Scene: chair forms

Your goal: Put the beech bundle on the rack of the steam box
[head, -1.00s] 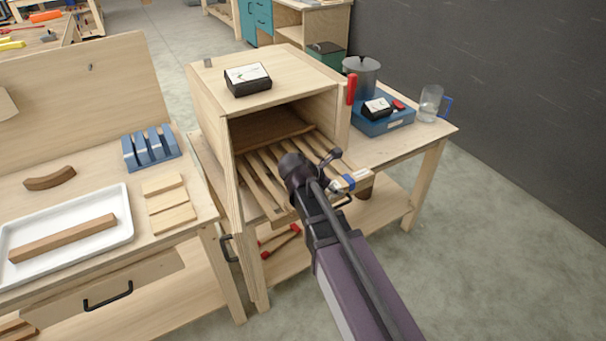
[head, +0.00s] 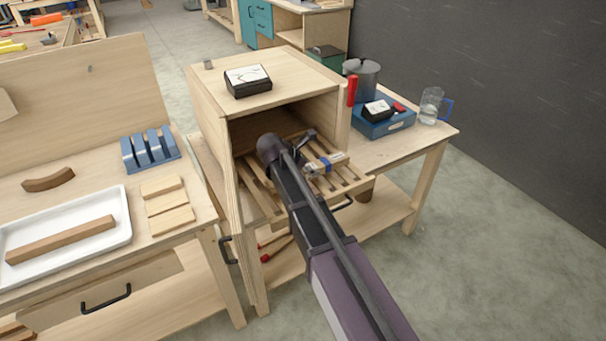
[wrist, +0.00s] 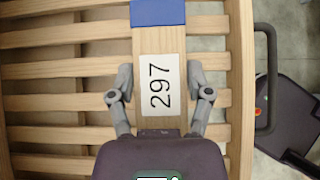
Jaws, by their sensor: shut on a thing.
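The beech bundle (head: 337,159) is a pale wooden stick with a blue band, over the slatted rack (head: 347,181) in the head view. In the wrist view the bundle (wrist: 158,50) bears a white label reading 297, with the blue band farther up. My gripper (wrist: 160,80) is shut on it, one finger at each side; in the head view my arm mostly hides the fingers. The rack (wrist: 55,69) lies below with slats crossing the bundle. I cannot tell whether the bundle touches them. The steam box (head: 205,105) is open at the front, and the rack sticks out of it.
A black device (head: 248,82) sits on the box's top. At right are a blue case (head: 385,123), a grey pot (head: 362,80) and a glass jug (head: 430,105). The left bench holds a white tray (head: 115,235) with a wooden bar and a blue slotted block (head: 150,150).

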